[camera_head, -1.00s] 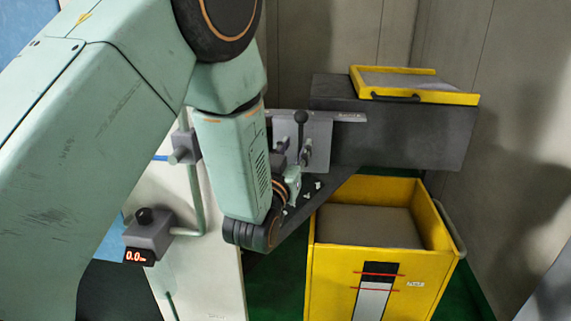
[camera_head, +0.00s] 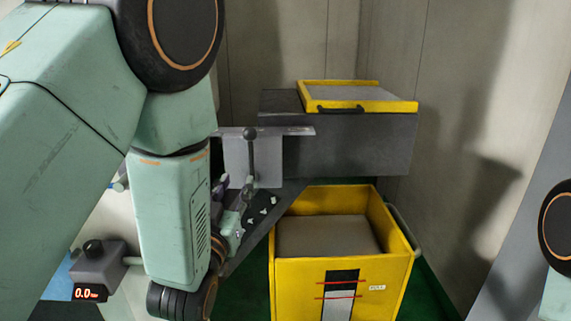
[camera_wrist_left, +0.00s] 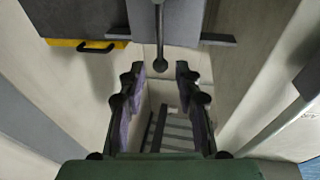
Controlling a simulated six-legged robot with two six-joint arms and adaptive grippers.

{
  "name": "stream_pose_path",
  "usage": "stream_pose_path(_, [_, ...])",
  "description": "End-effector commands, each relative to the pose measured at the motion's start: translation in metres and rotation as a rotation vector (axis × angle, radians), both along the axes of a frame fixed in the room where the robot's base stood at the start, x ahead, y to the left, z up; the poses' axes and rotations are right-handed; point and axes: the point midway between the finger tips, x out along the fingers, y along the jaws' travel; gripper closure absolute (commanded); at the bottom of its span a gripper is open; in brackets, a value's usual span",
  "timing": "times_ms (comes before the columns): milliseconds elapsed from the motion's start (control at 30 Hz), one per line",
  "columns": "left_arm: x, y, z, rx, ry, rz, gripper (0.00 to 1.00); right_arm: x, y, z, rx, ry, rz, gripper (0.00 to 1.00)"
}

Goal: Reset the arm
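My left arm fills the left of the head view, its forearm hanging down. My left gripper (camera_head: 221,186) shows small and partly hidden beyond the wrist, in front of a grey plate (camera_head: 238,160) with a dark ball-ended lever (camera_head: 250,160). In the left wrist view, the left gripper (camera_wrist_left: 158,75) has its two purple-padded fingers spread apart with nothing between them. The ball-ended lever (camera_wrist_left: 160,40) shows beyond the fingertips, apart from them. My right gripper is not in view; only part of the right arm shows at the right edge of the head view.
A yellow open bin (camera_head: 290,270) with grey contents stands on the green floor. Above and behind it is a dark grey box (camera_head: 365,145) with a yellow-framed tray (camera_head: 408,106) on top. A grey unit (camera_head: 100,262) with a red 0.0 display is at lower left. Walls close the back.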

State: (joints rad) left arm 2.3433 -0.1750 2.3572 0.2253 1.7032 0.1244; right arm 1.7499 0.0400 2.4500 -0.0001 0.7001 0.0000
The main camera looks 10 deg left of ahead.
Motion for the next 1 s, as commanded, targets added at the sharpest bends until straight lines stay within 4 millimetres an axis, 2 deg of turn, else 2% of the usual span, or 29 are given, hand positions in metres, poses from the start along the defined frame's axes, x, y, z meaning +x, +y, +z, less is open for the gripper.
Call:
stream_pose_path(67, [0.001,0.0,-0.004,0.004,0.018,0.003,0.66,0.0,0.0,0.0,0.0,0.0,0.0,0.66])
stream_pose_path(167, [0.001,0.001,-0.023,0.01,0.109,0.004,0.66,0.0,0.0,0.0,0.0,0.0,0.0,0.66])
stream_pose_path(267, [-0.005,0.001,-0.064,0.017,0.29,-0.003,0.66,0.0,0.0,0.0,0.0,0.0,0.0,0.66])
stream_pose_path(367, [-0.028,0.003,-0.129,0.014,0.529,-0.009,0.66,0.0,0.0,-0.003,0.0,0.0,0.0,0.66])
stream_pose_path(400, [-0.04,0.004,-0.153,0.013,0.616,-0.013,0.66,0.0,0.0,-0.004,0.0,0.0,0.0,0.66])
stream_pose_path(500, [-0.076,0.005,-0.208,0.004,0.824,-0.022,0.66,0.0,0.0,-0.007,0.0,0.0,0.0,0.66])
stream_pose_path(567, [-0.102,0.005,-0.239,-0.001,0.944,-0.03,0.66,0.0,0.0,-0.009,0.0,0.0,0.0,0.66])
stream_pose_path(700, [-0.171,0.005,-0.301,-0.022,1.214,-0.044,0.66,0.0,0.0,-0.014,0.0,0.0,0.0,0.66])
stream_pose_path(800, [-0.226,0.005,-0.337,-0.042,1.397,-0.055,0.66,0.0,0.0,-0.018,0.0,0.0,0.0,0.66])
stream_pose_path(900, [-0.278,0.004,-0.363,-0.067,1.547,-0.06,0.66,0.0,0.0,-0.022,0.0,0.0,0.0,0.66])
stream_pose_path(1000, [-0.317,0.005,-0.382,-0.094,1.641,-0.052,0.66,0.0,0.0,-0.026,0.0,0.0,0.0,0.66])
